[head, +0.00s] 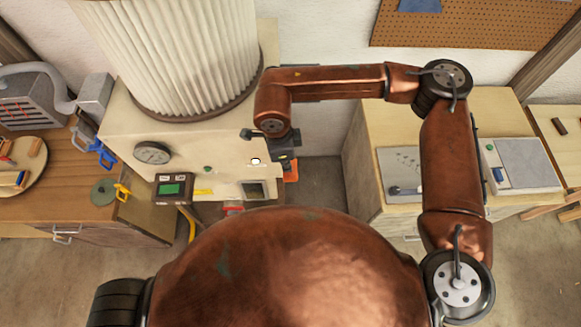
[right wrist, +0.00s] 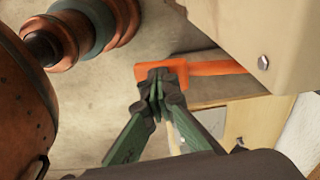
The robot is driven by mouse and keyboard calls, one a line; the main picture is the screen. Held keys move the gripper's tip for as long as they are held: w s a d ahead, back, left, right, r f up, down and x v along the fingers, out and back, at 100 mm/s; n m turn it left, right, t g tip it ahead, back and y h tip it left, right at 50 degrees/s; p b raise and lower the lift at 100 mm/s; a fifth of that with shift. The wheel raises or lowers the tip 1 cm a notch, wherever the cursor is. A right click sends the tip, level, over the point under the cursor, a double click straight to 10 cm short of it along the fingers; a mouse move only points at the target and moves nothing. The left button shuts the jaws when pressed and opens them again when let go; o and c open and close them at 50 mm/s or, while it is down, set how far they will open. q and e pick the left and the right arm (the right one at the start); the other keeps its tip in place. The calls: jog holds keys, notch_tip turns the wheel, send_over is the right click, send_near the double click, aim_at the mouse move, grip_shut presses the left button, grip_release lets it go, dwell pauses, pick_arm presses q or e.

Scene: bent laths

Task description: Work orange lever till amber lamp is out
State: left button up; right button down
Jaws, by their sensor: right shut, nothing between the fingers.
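The orange lever (head: 291,171) sticks out at the right side of the cream machine (head: 130,125). In the right wrist view the lever (right wrist: 215,69) runs from the machine's edge to a wider orange end. My right gripper (head: 285,152) is at the lever; in the wrist view its closed fingertips (right wrist: 158,82) overlap that end, with nothing between them. I cannot tell if they touch it. A small green spot (head: 208,169) and a pale oval mark (head: 255,161) show on the machine; I cannot make out a lit amber lamp. My left gripper is not in view.
A pleated filter drum (head: 175,50) stands on the machine, which bears a round gauge (head: 153,153) and a green display (head: 171,189). A wooden bench (head: 45,200) is at left, a pale cabinet (head: 375,150) at right.

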jog(key=shift+f+b, duration=0.4)
jog(key=shift+f, duration=0.35)
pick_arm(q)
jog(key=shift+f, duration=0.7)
pick_arm(e)
jog(key=shift+r, duration=0.1)
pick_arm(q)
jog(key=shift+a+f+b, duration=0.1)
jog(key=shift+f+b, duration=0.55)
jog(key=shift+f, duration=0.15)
pick_arm(e)
jog(key=a, duration=0.1)
jog(key=a+r, duration=0.1)
jog(key=a, duration=0.1)
jog(key=shift+s, duration=0.1)
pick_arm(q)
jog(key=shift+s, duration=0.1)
pick_arm(e)
jog(key=shift+r, duration=0.1)
